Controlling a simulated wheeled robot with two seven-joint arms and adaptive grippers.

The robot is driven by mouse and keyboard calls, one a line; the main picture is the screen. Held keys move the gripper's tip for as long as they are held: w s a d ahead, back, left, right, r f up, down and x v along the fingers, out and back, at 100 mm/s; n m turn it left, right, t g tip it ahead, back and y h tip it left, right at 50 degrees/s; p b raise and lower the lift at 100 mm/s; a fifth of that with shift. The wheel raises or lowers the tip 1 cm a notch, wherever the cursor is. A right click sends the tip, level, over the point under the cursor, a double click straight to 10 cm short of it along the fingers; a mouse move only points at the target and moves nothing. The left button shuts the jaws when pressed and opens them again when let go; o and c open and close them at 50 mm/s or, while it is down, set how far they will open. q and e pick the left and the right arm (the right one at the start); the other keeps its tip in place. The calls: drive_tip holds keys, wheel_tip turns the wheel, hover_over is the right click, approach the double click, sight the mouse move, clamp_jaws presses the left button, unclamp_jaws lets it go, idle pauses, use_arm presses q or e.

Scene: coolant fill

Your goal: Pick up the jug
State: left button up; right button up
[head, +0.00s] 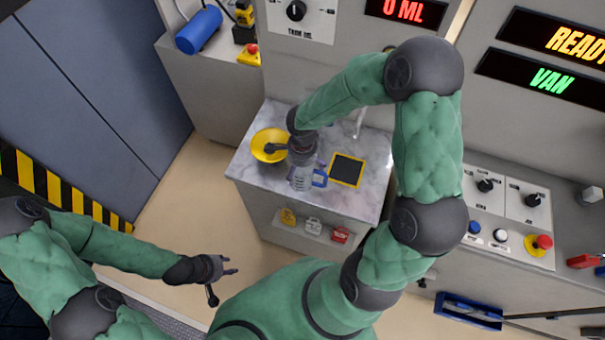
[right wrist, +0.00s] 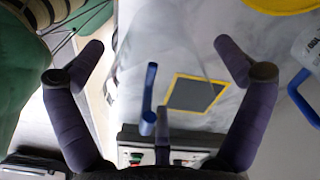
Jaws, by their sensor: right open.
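The jug (head: 320,178) stands on the marble tabletop, with a pale body and a blue handle on its right. My right gripper (head: 300,163) is just above and behind it and hides part of it. In the right wrist view the open fingers of my right gripper (right wrist: 160,75) are spread wide. A blue handle (right wrist: 149,88) and a faint clear body, seemingly the jug, show between them, with gaps on both sides. I cannot tell how far below the fingers it is. My left gripper (head: 221,274) is open and empty over the floor, away from the table.
A yellow bowl (head: 262,151) lies left of the jug. A black pad with yellow border (head: 346,169) lies right of it. In the right wrist view a white container with a blue handle (right wrist: 302,97) is cut off at the right edge. A control panel (head: 505,222) stands further right.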

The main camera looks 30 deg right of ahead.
drive_tip(key=shift+f, duration=0.1)
drive_tip(key=c, duration=1.2)
wheel_tip(320, 180, up, 4)
drive_tip(key=shift+s+f, duration=0.1)
drive_tip(key=shift+f, duration=0.05)
drive_tip(key=s+r, duration=0.4)
drive_tip(key=s, duration=0.3)
drive_tip(key=s+d+r+p, duration=0.1)
drive_tip(key=s+r, duration=0.4)
drive_tip(key=s, duration=0.1)
drive_tip(key=shift+s+d+r+p, duration=0.2)
drive_tip(key=shift+s+p, duration=0.1)
drive_tip(key=shift+s, duration=0.1)
